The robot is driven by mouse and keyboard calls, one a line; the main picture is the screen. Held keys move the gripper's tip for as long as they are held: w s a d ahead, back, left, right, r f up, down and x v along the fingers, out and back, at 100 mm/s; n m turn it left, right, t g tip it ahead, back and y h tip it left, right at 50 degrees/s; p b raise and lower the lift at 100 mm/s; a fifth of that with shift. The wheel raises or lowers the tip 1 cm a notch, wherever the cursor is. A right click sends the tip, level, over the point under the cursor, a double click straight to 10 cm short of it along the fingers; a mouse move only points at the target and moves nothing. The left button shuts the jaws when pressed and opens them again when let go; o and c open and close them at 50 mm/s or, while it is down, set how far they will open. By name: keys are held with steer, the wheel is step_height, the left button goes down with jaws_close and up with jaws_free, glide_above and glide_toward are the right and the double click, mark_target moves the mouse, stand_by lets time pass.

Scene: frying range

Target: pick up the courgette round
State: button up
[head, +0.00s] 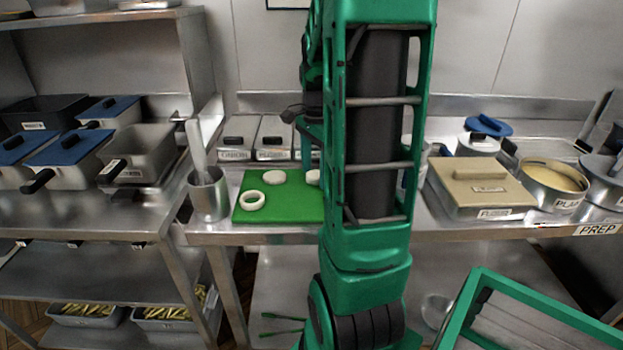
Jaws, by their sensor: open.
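Pale rounds lie on a green cutting board (291,210) left of my arm. One flat pale disc (275,176) lies towards the back of the board and looks like a courgette round. Another pale piece (313,177) lies to its right, partly hidden by my arm. My gripper (312,137) shows only in part, beside my arm and above the back of the board. It is open; its fingertips are mostly hidden, and I see nothing held.
A metal pot with a pestle (208,194) stands left of the board. Lidded labelled containers (240,138) stand behind it. A tan-lidded box (480,185) and a pan (553,185) stand to the right. A shelf unit with blue-lidded pans (70,149) is at far left.

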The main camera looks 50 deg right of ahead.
steer(key=c, duration=0.9)
steer(key=shift+r, duration=0.15)
